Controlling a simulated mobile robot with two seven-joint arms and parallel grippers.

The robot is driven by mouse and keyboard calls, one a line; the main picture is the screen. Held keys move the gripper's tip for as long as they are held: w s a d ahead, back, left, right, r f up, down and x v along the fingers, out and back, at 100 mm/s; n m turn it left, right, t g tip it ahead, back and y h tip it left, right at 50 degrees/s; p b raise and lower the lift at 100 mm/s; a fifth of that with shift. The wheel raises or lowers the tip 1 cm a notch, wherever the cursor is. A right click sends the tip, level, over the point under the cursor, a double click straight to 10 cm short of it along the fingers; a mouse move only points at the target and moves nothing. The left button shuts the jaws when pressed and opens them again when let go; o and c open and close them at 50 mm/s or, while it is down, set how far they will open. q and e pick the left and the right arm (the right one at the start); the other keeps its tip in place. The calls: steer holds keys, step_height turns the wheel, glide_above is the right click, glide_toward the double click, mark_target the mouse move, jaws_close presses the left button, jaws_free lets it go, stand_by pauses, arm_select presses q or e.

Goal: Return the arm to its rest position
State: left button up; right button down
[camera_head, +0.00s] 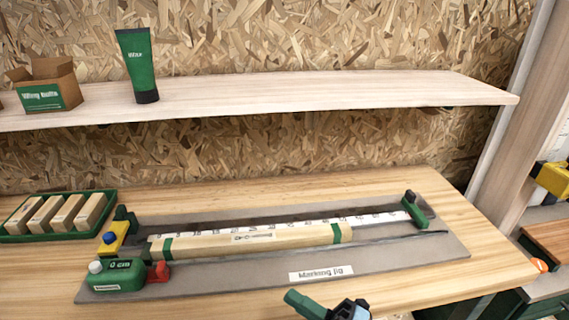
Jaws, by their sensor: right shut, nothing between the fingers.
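My right gripper (318,306) shows only in part at the bottom edge, in front of the bench's front edge. It is shut with nothing held, apart from the marking jig (390,258). The jig is a grey board on the wooden bench, with a ruler strip and a label. A wooden bar (245,240) with green bands lies along the ruler. A green block marked 0 cm (117,277), a yellow block with a blue knob (113,238) and a red piece (158,272) are at the jig's left end. My left gripper is out of view.
A green tray (12,238) with several wooden blocks stands at the left. A shelf (300,93) above the bench holds a cardboard box (45,85) and a green tube (137,65). A wooden post (515,110) stands at the right. The bench's right end is mostly clear.

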steer(key=s+d+f+m+t+h, duration=0.3)
steer(key=d+f+m+h, duration=0.4)
steer(key=m, duration=0.3)
steer(key=s+d+f+m+t+h, duration=0.2)
steer(key=d+f+m+h, duration=0.2)
steer(key=f+m+h, duration=0.45)
steer(key=s+d+f+m+g+h, duration=0.1)
steer(key=s+d+f+m+g, duration=0.2)
steer(key=s+f, duration=0.3)
steer(key=s+d+f+m+g+h, duration=0.1)
steer(key=s+d+f+m+g, duration=0.2)
steer(key=s+f+m, duration=0.3)
steer(key=s+f, duration=0.1)
steer(key=s, duration=0.3)
steer(key=shift+d+p, duration=0.25)
steer(key=shift+p, duration=0.05)
